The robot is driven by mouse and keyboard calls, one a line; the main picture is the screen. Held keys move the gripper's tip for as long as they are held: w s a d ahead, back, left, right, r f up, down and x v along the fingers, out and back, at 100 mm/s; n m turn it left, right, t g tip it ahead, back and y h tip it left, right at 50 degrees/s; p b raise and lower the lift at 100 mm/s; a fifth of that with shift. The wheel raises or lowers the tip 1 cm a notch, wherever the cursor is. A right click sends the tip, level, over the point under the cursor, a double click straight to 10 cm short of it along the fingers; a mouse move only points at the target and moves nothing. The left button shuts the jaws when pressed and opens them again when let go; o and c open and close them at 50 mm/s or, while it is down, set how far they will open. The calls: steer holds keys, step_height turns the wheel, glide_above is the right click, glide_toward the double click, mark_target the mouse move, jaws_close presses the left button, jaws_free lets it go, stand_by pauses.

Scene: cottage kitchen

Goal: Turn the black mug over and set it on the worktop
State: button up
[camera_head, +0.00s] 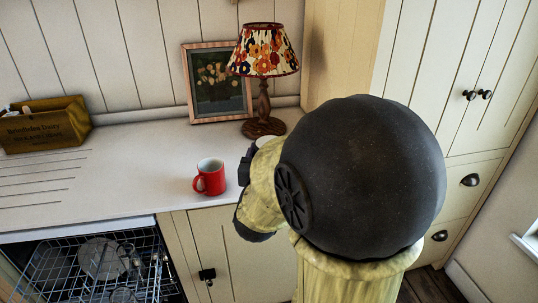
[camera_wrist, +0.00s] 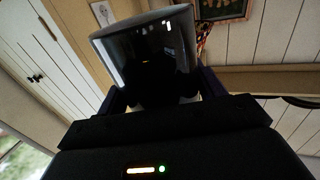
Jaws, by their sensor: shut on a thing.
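The black mug (camera_wrist: 120,45) is close up in the wrist view, dark and glossy with a paler edge along its far end. My gripper (camera_wrist: 160,92) is shut on it, with one dark finger at each side. I cannot tell which way up the mug is. The pale worktop (camera_head: 130,185) runs along the wall at the left and middle of the head view.
A red mug (camera_head: 210,177) stands upright near the worktop's front edge, close to my arm. A patterned lamp (camera_head: 264,75), a framed picture (camera_head: 217,85) and a wooden box (camera_head: 45,125) stand at the back. An open dishwasher rack (camera_head: 95,265) lies below. The worktop left of the red mug is clear.

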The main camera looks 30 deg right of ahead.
steer(key=n, duration=0.7)
stand_by(0.3)
steer(key=shift+w, duration=0.1)
steer(key=n, duration=0.6)
steer(key=shift+n, duration=0.4)
steer(key=n, duration=0.7)
